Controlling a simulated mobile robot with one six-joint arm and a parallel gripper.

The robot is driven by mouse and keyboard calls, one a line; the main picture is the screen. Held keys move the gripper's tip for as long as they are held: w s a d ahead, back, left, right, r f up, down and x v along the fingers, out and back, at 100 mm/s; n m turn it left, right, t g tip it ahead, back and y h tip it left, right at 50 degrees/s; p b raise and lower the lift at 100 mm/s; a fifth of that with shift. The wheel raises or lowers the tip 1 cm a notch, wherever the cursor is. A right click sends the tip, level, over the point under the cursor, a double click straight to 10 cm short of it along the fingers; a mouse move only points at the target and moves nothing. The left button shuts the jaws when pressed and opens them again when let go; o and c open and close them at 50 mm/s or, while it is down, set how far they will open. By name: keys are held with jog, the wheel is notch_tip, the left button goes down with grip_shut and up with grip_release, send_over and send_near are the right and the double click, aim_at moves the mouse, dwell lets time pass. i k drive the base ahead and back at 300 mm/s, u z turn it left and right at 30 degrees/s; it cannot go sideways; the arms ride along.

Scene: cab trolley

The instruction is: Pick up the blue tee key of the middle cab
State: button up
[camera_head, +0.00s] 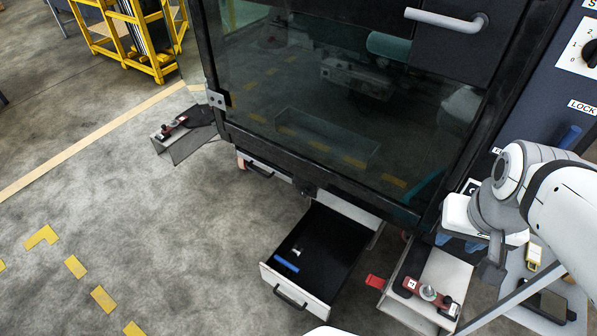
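The cab (330,85) is a dark-framed box with a dark glass front and a grey handle at its top. A blue bar (286,264) lies in the open drawer (318,240) below it, with a small pale piece beside it. A blue upright handle (570,136) also shows on the panel at the right, by the LOCK label. I cannot tell for sure which blue thing is the tee key. My arm is at the right; its end, my gripper (492,264), appears as a dark grey part right of the drawer. Its fingers are not clear.
Steps with red and grey fittings stick out at the left (185,130) and right (430,290). A red tab (376,281) sits near the drawer. A grey tray (520,285) with a yellow item lies at the lower right. Open floor is at the left.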

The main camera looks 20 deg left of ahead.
aim_at(287, 272)
jog(key=u, duration=1.3)
jog(key=k, duration=1.2)
jog(key=z, duration=0.55)
jog(key=i, duration=1.65)
jog(key=u, duration=0.6)
